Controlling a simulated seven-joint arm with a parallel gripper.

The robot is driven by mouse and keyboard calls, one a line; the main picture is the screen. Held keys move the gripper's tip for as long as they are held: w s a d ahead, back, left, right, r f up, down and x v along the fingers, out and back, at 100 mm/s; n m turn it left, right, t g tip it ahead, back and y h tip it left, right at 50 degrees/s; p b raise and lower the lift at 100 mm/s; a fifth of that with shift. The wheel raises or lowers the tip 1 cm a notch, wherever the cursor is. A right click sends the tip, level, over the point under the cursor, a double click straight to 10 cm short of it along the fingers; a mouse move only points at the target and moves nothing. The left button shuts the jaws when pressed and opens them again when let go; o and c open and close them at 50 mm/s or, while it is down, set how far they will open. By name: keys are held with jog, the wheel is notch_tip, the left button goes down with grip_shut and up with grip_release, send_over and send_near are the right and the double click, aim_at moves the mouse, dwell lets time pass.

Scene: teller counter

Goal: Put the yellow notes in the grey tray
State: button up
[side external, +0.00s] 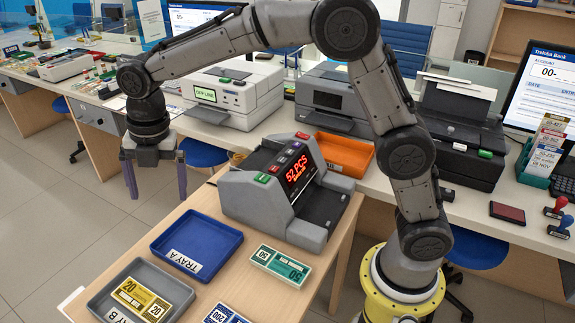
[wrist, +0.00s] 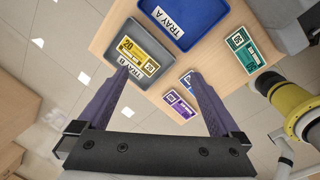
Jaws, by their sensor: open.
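The yellow notes (side external: 141,298), a flat bundle marked 20, lie inside the grey tray (side external: 149,271) labelled TRAY B, at the front left of the wooden table. The notes also show in the wrist view (wrist: 146,54), flat within the tray's walls. My gripper (side external: 156,194) is open and empty. It hangs pointing down, left of and behind the blue tray in the side view, clear of the notes and the trays. In the wrist view its two purple fingers are wide apart, with nothing between them.
The blue tray (side external: 197,235), labelled TRAY A, is empty next to the grey tray. A note counter (side external: 285,185) stands behind. Green notes (side external: 279,265) and blue notes (side external: 226,314) lie on the table; purple notes (wrist: 181,104) show in the wrist view. An orange tray (side external: 342,154) sits on the counter.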

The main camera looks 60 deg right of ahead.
jog(key=s+d+r+m+t, duration=0.1)
jog(key=s+d+r+m, duration=0.3)
jog(key=s+d+m, duration=0.25)
jog(key=s+d+r+m+t, duration=0.1)
jog(key=s+d+r+m, duration=0.35)
jog(key=s+m, duration=0.3)
jog(key=s+d+f+m+t, duration=0.1)
jog(key=s+d+f+m, duration=0.1)
jog(key=s+m, duration=0.3)
jog(key=s+d+f+m+t, duration=0.1)
jog(key=s+d+f+m, duration=0.1)
jog(key=s+m, duration=0.4)
jog(key=s+d, duration=0.1)
jog(key=s, duration=0.3)
jog(key=shift+d+f+h, duration=0.3)
jog(key=shift+d+f, duration=0.05)
jog(key=shift+d, duration=0.05)
